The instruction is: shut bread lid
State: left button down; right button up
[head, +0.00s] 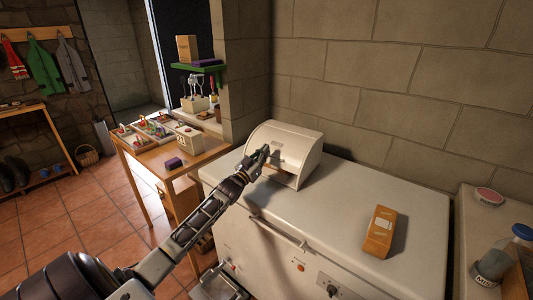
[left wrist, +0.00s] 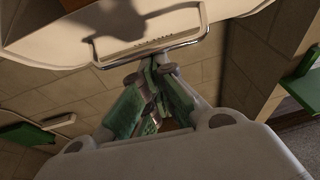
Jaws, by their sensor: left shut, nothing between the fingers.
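The cream bread bin (head: 301,142) with a rounded top stands on a white chest-type unit against the block wall. Its lid faces front-left; a darker brownish strip shows low on the front, and I cannot tell how far the lid is open. In the left wrist view the pale lid (left wrist: 60,42) has faint lettering and a metal bar handle (left wrist: 196,38). My left gripper (head: 264,151) is at the front of the bin, and its green-padded fingers (left wrist: 157,92) are shut and empty, close by the handle. Whether they touch it is unclear. My right gripper is out of view.
The white unit's top (head: 345,205) is mostly clear, with an orange package (head: 380,232) at right. A jar (head: 489,268) sits on the right counter.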

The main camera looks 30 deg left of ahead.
pick_arm(q)
jog(key=shift+s+f, duration=0.5)
jog(key=shift+f, duration=0.2)
jog(key=shift+s+f, duration=0.45)
jog(key=shift+f, duration=0.2)
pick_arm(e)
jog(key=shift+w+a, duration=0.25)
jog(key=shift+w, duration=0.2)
pick_arm(q)
jog(key=shift+r, duration=0.1)
